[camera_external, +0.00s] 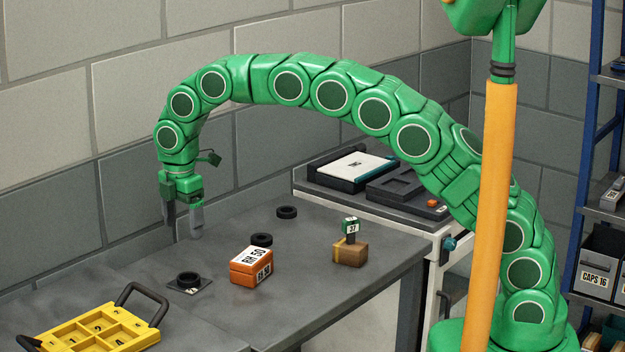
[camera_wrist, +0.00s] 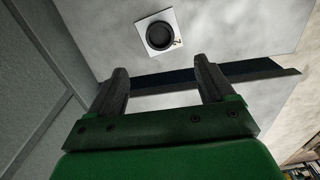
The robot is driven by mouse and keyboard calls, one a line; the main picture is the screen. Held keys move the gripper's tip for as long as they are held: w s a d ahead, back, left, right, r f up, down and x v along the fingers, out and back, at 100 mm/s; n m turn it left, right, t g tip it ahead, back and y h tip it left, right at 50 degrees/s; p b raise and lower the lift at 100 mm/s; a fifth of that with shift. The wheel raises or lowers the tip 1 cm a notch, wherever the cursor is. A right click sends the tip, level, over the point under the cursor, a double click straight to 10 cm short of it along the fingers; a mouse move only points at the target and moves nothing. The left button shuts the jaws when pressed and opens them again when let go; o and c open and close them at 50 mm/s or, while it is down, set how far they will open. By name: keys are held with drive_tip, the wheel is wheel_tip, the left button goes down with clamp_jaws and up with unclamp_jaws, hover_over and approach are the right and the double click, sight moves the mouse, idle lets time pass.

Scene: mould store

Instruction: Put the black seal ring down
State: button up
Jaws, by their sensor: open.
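A black seal ring (camera_external: 188,278) lies flat on a small square plate (camera_external: 205,289) on the grey bench. In the wrist view a black ring (camera_wrist: 160,36) rests on a pale square (camera_wrist: 144,23) with a small mark, ahead of my fingertips. Two more black rings lie on the bench, one (camera_external: 262,239) behind the orange box and one (camera_external: 287,212) farther back. My gripper (camera_external: 182,226) hangs above the bench, fingers down, apart and empty. It also shows in the wrist view (camera_wrist: 162,76). I cannot tell which ring is the task's.
A labelled orange box (camera_external: 252,267) and a wooden block (camera_external: 350,254) with a green tag stand right of the ring on the plate. A yellow tray (camera_external: 88,335) with black handles sits front left. The wall (camera_external: 130,220) rises close behind my gripper.

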drive_tip(key=w+d+r+m, duration=0.3)
drive_tip(key=w+d, duration=0.2)
drive_tip(key=d, duration=0.5)
drive_tip(key=w+d+r+m, duration=0.3)
drive_tip(key=w+d+r, duration=0.15)
drive_tip(key=d, duration=0.45)
drive_tip(key=w+d+r+m, duration=0.1)
drive_tip(key=d+r+m, duration=0.15)
drive_tip(key=d, duration=0.75)
drive_tip(key=w+d+r+m, duration=0.1)
drive_tip(key=d+m, duration=0.3)
drive_tip(key=d, duration=0.6)
drive_tip(key=s+d+m, duration=0.4)
drive_tip(key=d, duration=0.7)
drive_tip(key=s+d+f+m+g, duration=0.1)
drive_tip(key=s+d+f+m, duration=0.2)
drive_tip(key=s+d+m, duration=0.7)
drive_tip(key=s+d, duration=0.8)
drive_tip(key=s, duration=0.2)
drive_tip(key=shift+s+f+g, duration=0.2)
drive_tip(key=shift+s+g, duration=0.2)
drive_tip(key=shift+m, duration=0.25)
